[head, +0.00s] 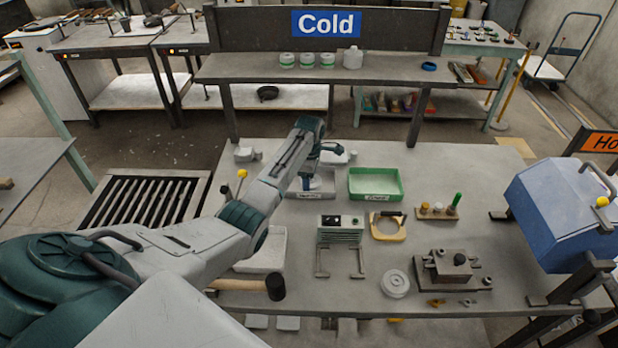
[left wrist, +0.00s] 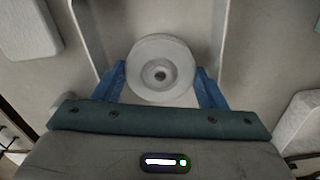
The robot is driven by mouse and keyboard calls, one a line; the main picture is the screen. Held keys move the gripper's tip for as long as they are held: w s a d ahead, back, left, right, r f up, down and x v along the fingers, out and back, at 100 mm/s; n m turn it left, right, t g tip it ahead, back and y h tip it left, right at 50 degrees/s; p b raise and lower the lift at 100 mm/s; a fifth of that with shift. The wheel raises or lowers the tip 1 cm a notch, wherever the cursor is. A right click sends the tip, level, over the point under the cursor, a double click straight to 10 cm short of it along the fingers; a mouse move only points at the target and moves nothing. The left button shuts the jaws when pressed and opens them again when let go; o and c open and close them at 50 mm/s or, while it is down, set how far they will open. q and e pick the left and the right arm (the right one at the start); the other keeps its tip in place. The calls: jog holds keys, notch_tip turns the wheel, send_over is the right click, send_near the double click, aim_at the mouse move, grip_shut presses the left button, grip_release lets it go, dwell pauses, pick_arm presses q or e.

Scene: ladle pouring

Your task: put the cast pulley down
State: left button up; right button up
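The cast pulley (left wrist: 160,70) is a pale grey disc with a raised hub and a dark centre hole. In the left wrist view it lies between the two blue fingers of my left gripper (left wrist: 161,80), which are against its opposite sides. The arm hides part of that area, and I cannot clearly make out the pulley there. In the left wrist view pale raised edges run on both sides behind the pulley. My right gripper is not in view.
A green tray (head: 376,197) stands right of the grey one. A blue box (head: 560,215) stands at the right.

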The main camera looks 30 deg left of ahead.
pick_arm(q)
jog(key=shift+o, duration=0.5)
jog(key=shift+a+f, duration=0.1)
jog(key=shift+a, duration=0.1)
notch_tip(320, 180, up, 8)
jog(key=shift+f+b, duration=0.2)
jog(key=shift+b, duration=0.9)
jog(key=shift+r, duration=0.2)
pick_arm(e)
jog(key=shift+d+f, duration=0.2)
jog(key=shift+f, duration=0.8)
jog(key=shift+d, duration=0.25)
pick_arm(q)
jog(key=shift+s+f, duration=0.1)
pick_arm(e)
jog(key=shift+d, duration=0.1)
